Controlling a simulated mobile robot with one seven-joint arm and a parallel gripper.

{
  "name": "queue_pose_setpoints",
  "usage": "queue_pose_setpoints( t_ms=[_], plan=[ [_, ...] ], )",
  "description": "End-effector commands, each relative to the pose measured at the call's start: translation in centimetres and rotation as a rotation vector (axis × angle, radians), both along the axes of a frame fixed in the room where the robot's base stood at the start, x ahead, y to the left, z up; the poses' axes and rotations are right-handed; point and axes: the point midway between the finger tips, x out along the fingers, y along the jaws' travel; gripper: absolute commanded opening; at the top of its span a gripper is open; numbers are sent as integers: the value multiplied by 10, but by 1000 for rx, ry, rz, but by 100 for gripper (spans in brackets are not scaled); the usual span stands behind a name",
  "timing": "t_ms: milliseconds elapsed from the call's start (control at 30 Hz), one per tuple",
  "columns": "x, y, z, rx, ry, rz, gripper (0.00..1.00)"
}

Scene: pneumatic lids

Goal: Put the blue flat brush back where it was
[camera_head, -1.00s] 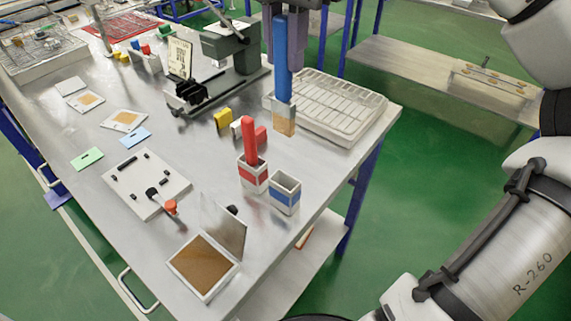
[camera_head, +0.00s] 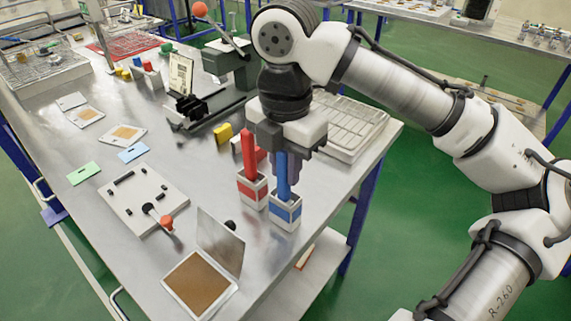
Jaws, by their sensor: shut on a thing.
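The blue flat brush (camera_head: 283,178) stands upright with its lower end inside the white holder with the blue band (camera_head: 286,213). Its bristles are hidden in the holder. My gripper (camera_head: 283,160) points down and is shut on the upper part of the brush's handle. The red brush (camera_head: 249,152) stands in the white holder with the red band (camera_head: 252,190), close to the left of the blue-banded one.
A white slotted tray (camera_head: 345,125) lies behind my gripper. An open box with a brown inside (camera_head: 200,283) and raised lid stands in front. A white plate with an orange-knobbed clamp (camera_head: 145,200) lies left. The table's right edge is close to the holders.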

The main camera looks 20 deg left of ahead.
Motion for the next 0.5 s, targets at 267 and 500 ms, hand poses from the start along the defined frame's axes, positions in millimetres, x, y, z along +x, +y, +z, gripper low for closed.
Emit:
queue_pose_setpoints(
  t_ms=[267, 500],
  plan=[
    [0, 0, -3, 1, -1, 1, 0],
    [0, 0, -5, 1, -1, 1, 39]
  ],
)
